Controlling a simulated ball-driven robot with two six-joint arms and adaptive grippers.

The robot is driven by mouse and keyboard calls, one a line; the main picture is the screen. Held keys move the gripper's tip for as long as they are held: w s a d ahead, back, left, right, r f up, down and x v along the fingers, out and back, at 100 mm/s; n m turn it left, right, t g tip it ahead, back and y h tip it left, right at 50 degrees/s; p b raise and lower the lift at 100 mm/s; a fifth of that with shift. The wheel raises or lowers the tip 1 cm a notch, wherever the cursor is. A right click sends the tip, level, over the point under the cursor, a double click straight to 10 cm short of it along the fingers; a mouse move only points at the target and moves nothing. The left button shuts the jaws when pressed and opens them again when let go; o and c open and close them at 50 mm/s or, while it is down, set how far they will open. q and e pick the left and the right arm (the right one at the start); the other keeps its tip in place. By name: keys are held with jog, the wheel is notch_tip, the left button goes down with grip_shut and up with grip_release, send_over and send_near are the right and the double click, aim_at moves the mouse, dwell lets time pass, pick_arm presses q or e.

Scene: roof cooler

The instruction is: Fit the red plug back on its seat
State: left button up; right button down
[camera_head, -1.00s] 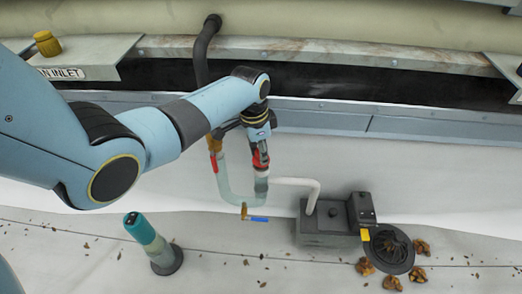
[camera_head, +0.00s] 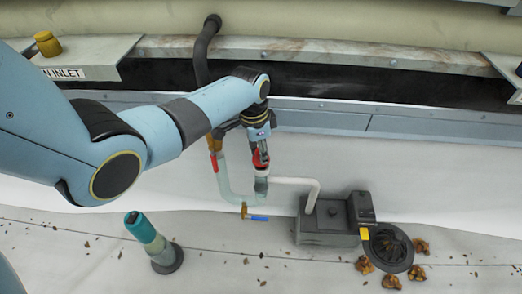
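The red plug (camera_head: 261,158) shows at the tip of my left gripper (camera_head: 260,150), partly covered by the fingers. The gripper points down and looks closed around the plug. Right under it is the white upper end of a clear upright pipe (camera_head: 262,180), the seat. The plug is in line with this pipe end; whether it touches or sits in it I cannot tell. My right gripper is not in view.
A red-marked valve (camera_head: 214,162) stands close left of the gripper. A blue-handled drain valve (camera_head: 257,218) is below. A white pipe (camera_head: 300,182) runs to a grey box (camera_head: 330,222) beside a round drain (camera_head: 390,246). A teal-topped cylinder (camera_head: 147,232) stands front left.

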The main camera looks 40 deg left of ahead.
pick_arm(q)
jog(key=shift+f+b, duration=0.7)
jog(key=shift+f, duration=0.55)
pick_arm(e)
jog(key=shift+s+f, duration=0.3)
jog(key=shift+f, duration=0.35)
pick_arm(q)
jog(key=o, duration=1.5)
jog(key=shift+o, duration=0.2)
jog(key=shift+r+p, duration=2.85)
jog(key=shift+r, duration=0.25)
jog(key=shift+f, duration=0.1)
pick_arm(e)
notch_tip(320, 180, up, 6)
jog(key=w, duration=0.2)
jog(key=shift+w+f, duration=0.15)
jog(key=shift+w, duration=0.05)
